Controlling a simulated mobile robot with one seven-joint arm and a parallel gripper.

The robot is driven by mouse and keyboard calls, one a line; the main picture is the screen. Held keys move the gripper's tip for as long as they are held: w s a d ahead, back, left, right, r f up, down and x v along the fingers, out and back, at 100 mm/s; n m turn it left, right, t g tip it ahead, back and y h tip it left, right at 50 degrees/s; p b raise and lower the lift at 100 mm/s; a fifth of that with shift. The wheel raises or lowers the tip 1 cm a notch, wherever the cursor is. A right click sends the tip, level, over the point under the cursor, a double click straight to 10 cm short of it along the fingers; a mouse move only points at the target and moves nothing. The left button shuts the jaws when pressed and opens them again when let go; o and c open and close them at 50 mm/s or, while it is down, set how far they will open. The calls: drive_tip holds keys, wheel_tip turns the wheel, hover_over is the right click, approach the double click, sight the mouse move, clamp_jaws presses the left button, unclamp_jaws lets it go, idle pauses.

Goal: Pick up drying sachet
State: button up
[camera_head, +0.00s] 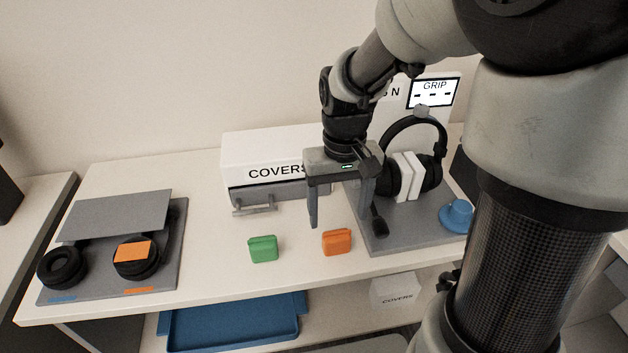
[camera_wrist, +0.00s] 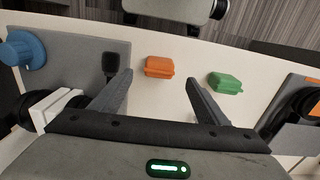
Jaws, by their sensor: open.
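Two small pouch-like blocks lie apart on the white table: a green one (camera_head: 263,249) and an orange one (camera_head: 337,242). No marking shows which, if either, is the drying sachet. My gripper (camera_head: 341,212) is open and empty above the table, behind the orange block in the head view. In the wrist view, the orange block (camera_wrist: 159,66) appears just beyond the gap between my fingertips (camera_wrist: 159,80), not between them. The green block (camera_wrist: 225,83) lies to the right of my right finger there.
A headset (camera_head: 411,174) stands on a grey board (camera_head: 400,240) with a blue knob-like piece (camera_head: 456,215). A white COVERS box (camera_head: 262,152) stands at the back. A left grey board (camera_head: 175,262) holds black ear cushions. A blue tray (camera_head: 232,324) lies below. The front table strip is clear.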

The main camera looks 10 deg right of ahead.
sight(337, 234)
wheel_tip(337, 234, down, 9)
drive_tip(key=b, duration=0.2)
drive_tip(key=shift+w+r+b, duration=0.15)
drive_tip(key=shift+b, duration=0.2)
drive_tip(key=shift+r, duration=0.1)
drive_tip(key=c, duration=1.1)
